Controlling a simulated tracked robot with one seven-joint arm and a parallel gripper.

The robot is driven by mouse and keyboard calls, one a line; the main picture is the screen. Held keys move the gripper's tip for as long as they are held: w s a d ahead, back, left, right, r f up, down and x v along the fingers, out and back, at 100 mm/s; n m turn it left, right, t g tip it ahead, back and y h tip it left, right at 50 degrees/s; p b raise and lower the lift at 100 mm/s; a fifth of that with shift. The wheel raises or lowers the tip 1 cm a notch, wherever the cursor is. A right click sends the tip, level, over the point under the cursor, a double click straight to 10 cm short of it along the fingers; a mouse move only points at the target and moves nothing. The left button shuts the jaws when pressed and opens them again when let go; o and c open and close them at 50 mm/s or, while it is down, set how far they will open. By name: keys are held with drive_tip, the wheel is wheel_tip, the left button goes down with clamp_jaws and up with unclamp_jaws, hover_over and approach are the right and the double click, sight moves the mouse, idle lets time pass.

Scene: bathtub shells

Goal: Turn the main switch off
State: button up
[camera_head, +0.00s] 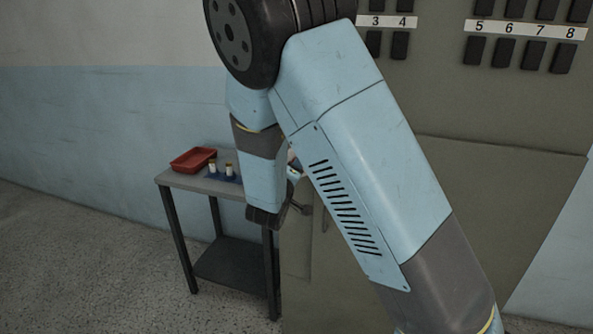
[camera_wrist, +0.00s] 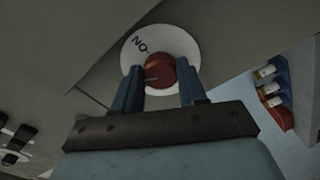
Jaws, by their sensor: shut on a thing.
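The main switch is a red knob (camera_wrist: 160,72) on a round white plate (camera_wrist: 184,42) in the wrist view. The plate carries the letters of ON, seen upside down, at its upper left. My gripper (camera_wrist: 160,84) has one blue finger on each side of the knob and is shut on it. A pale mark shows on the knob's face. In the head view the dark end of my arm is low beside the grey cabinet; the main switch and fingertips are hidden there.
A small table (camera_head: 200,181) stands to the left with a red tray (camera_head: 193,160) and a blue rack (camera_head: 226,178) of vials. The floor at left is clear.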

drive_tip(key=n, duration=0.5)
drive_tip(key=shift+a+n, duration=0.15)
drive_tip(key=shift+n, duration=0.15)
drive_tip(key=shift+s, duration=0.1)
idle(0.3)
drive_tip(key=o, duration=0.8)
drive_tip(key=shift+a+f, duration=0.1)
drive_tip(key=shift+c, duration=0.2)
drive_tip(key=o, duration=0.3)
drive_tip(key=v, duration=1.3)
drive_tip(key=shift+s, duration=0.3)
